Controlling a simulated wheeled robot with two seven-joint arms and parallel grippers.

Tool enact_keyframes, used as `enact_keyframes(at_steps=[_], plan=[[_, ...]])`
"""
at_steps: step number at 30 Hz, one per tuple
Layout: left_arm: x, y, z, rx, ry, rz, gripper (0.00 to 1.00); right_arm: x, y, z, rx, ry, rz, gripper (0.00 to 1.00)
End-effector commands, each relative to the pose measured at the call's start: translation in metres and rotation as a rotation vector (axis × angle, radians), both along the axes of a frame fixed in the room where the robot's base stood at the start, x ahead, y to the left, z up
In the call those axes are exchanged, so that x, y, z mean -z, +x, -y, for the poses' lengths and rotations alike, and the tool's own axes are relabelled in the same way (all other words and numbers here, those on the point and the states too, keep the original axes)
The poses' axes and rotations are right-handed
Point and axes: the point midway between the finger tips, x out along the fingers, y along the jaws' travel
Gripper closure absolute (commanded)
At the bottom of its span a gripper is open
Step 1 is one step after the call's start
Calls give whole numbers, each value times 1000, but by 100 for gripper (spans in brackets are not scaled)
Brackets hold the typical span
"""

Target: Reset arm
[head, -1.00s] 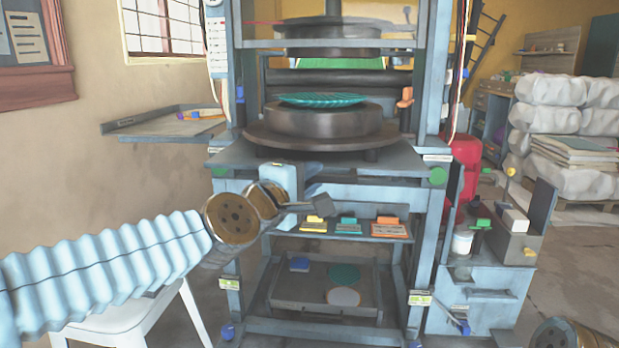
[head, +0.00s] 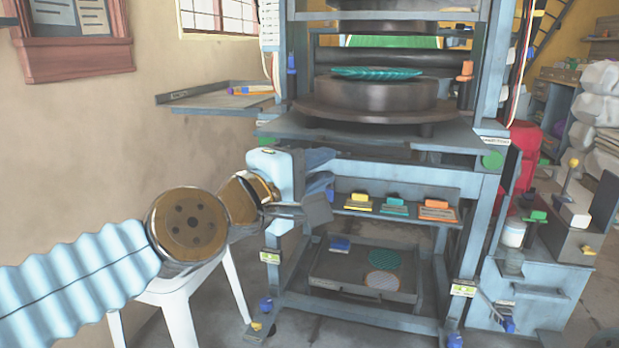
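My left gripper (head: 318,207) hangs in front of the left front post of the press, at the end of my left arm. Its dark grey finger parts show, but whether they are apart or together cannot be made out. I see nothing clearly held in it. The press frame (head: 375,145) stands behind it, right of centre. A teal ribbed plate (head: 376,73) lies on the dark round lower platen (head: 380,95) of the press. My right gripper is not in view.
A white stool (head: 178,300) stands below my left arm. A wall shelf (head: 205,100) is left of the press. A shelf with several coloured tags (head: 394,210) and a lower tray (head: 330,275) sit under the press table. A grey-blue side stand (head: 540,290) is at right.

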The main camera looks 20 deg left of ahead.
Motion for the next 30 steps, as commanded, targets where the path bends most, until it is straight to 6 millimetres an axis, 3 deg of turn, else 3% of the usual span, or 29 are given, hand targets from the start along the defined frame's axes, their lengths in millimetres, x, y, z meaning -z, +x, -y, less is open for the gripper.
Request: enact_keyframes(at_steps=[3,9,16,19,20,23,27,29,30], plan=[[-1,-13,-5,-1,1,1,74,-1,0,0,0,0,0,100],[0,-19,-8,0,0,-1,74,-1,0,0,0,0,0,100],[3,-17,-8,0,4,-5,74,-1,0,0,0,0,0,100],[23,-1,-8,-4,39,-39,74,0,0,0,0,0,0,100],[35,7,-9,-6,57,-57,74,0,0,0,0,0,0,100],[93,41,-11,-8,156,-144,74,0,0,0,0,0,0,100],[209,82,-14,27,347,-297,74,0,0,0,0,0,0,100],[262,90,-16,57,430,-361,74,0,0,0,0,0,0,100],[297,92,-17,83,486,-403,74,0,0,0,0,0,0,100]])
